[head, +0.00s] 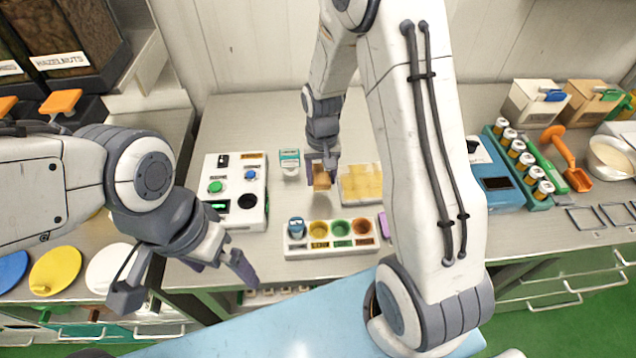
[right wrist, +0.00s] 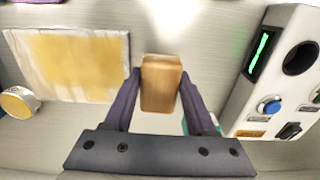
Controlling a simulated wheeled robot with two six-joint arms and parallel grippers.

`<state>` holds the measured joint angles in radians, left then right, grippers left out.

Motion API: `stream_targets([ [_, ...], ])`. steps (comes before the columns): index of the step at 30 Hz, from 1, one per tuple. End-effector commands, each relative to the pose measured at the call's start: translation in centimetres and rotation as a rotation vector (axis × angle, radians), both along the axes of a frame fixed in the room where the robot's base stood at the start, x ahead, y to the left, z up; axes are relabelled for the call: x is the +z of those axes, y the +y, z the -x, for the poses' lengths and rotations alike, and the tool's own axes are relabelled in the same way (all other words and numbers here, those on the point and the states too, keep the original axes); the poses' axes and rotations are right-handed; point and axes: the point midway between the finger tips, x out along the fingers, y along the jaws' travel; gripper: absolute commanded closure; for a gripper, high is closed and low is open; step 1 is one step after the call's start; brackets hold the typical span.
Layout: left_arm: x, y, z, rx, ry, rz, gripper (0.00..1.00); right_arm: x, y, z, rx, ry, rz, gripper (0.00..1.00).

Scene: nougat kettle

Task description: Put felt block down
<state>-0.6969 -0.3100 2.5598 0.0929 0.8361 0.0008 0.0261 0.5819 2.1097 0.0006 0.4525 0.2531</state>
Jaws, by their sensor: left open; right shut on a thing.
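The felt block (head: 321,177) is a small brown, wood-coloured block. My right gripper (head: 322,170) is shut on it, above the steel counter between the white control box and the yellow-stained pad. In the right wrist view the block (right wrist: 161,84) sits between the two purple fingers (right wrist: 158,100). I cannot tell whether its underside touches the counter. My left gripper (head: 184,282) is open and empty, low at the counter's front edge.
A white control box (head: 235,188) stands left of the block and a yellow-stained pad (head: 361,184) lies right. A white holder with coloured cups (head: 331,238) is in front. A small green-and-white container (head: 289,160) stands close by. Bare counter (head: 240,125) lies behind.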

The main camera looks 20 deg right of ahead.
Motion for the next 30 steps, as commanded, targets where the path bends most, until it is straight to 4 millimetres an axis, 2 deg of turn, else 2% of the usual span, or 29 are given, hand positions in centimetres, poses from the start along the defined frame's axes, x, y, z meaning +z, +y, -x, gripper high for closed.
stream_targets([
  [5, 0.4, 0.0, 0.0, 0.0, 0.0, 0.0, 0.0, -0.9, 0.7, -0.5, 0.0, 0.001, 0.0, 1.0],
  [13, 1.4, 0.0, 0.0, 0.001, 0.0, 0.0, 0.0, -4.3, 0.7, -0.4, -0.001, 0.001, 0.0, 1.0],
  [29, 0.7, 0.0, 0.0, 0.0, 0.0, 0.0, 0.0, -5.4, 0.7, -0.5, 0.0, -0.001, 0.0, 1.0],
  [30, 0.8, 0.0, 0.0, 0.0, 0.0, 0.0, 0.0, -5.4, 0.7, -0.5, 0.0, -0.001, 0.0, 0.36],
])
